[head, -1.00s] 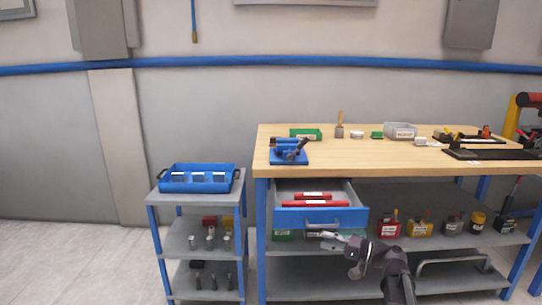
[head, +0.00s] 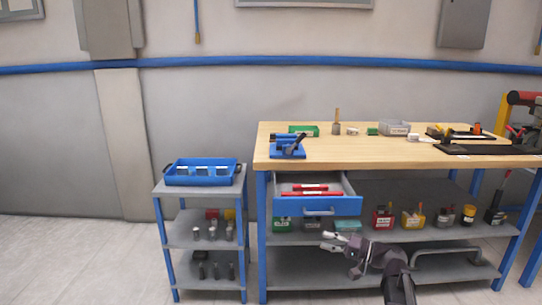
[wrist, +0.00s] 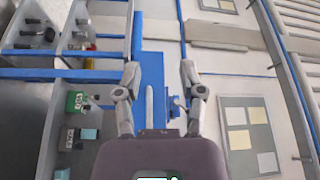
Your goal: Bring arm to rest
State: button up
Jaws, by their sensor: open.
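My gripper (head: 328,241) is in front of the workbench, low, just below the drawer, with its arm coming up from the lower right. In the wrist view my gripper (wrist: 160,75) shows its two fingers spread apart with nothing between them. The open blue drawer (head: 345,207) hangs out under the bench top and holds red tools (head: 311,191). The drawer's blue front (wrist: 151,72) lies beyond the fingers in the wrist view.
The workbench (head: 370,152) carries a blue fixture (head: 288,150), a green bin (head: 304,130) and a grey bin (head: 394,127). Its shelf holds several small boxes. A grey cart (head: 198,188) with a blue tray (head: 202,180) stands left. Floor (head: 70,255) is clear farther left.

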jog(key=s+a+f+n+g+h, duration=0.1)
jog(key=s+a+f+g+h, duration=0.1)
jog(key=s+a+f+h, duration=0.3)
jog(key=s+a+f+g+h, duration=0.1)
jog(key=s+f+g+h, duration=0.15)
jog(key=f, duration=0.55)
jog(key=s+d+f+n+g+h, duration=0.1)
jog(key=s+d+f+g+h, duration=0.2)
jog(key=s+d+f+h, duration=0.55)
notch_tip(320, 180, up, 33)
jog(key=w+a+h+p, duration=0.1)
jog(key=a+p, duration=0.1)
jog(key=p, duration=2.9)
jog(key=shift+w+p, duration=0.25)
jog(key=shift+p, duration=0.05)
jog(key=shift+a+t, duration=0.1)
jog(key=shift+t, duration=0.15)
